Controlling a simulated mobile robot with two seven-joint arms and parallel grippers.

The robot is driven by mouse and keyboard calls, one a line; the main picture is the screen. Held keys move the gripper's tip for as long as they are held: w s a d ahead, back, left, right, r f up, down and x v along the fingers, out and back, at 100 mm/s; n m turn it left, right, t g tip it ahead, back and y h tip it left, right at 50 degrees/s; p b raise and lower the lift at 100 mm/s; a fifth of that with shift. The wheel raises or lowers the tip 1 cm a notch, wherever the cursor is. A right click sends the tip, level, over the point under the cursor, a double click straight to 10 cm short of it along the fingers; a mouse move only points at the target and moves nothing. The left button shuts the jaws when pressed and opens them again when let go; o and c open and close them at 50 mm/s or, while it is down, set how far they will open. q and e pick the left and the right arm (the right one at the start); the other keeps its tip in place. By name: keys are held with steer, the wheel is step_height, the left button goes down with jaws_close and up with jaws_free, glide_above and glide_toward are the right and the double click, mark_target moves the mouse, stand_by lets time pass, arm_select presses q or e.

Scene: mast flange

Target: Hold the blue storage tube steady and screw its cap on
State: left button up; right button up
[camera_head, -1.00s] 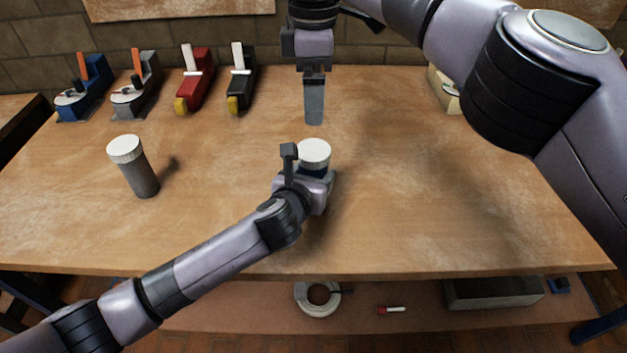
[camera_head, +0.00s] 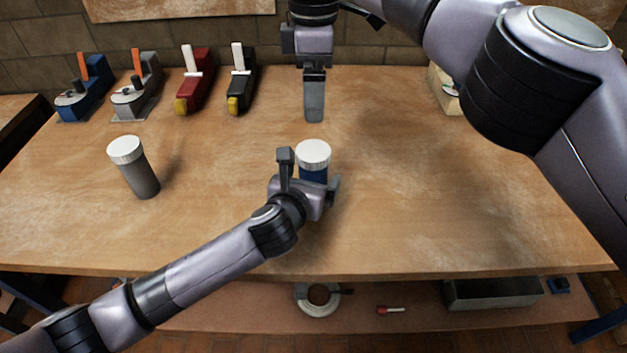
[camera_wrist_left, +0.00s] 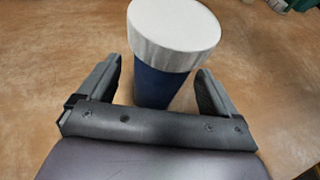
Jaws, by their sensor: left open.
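The blue storage tube (camera_head: 313,175) stands upright near the middle of the bench with its white cap (camera_head: 314,152) on top. How tightly the cap sits cannot be told. My left gripper (camera_head: 310,171) is open low at the near side of the tube. In the left wrist view the blue tube (camera_wrist_left: 158,87) and white cap (camera_wrist_left: 175,30) show just beyond and between the spread fingers, with gaps at both sides. My right gripper (camera_head: 314,100) hangs pointing down beyond the tube, seen edge-on, with nothing visible in it.
A grey tube (camera_head: 140,178) with a white cap stands at the left. Several tools, including a red one (camera_head: 195,85) and a black one (camera_head: 241,88), line the back left. A grey bin (camera_head: 493,293) and a white ring (camera_head: 317,299) are on the lower shelf. The bench's right half is mostly clear.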

arm_select(q)
steer(key=shift+v, duration=2.8)
steer(key=shift+f, duration=0.1)
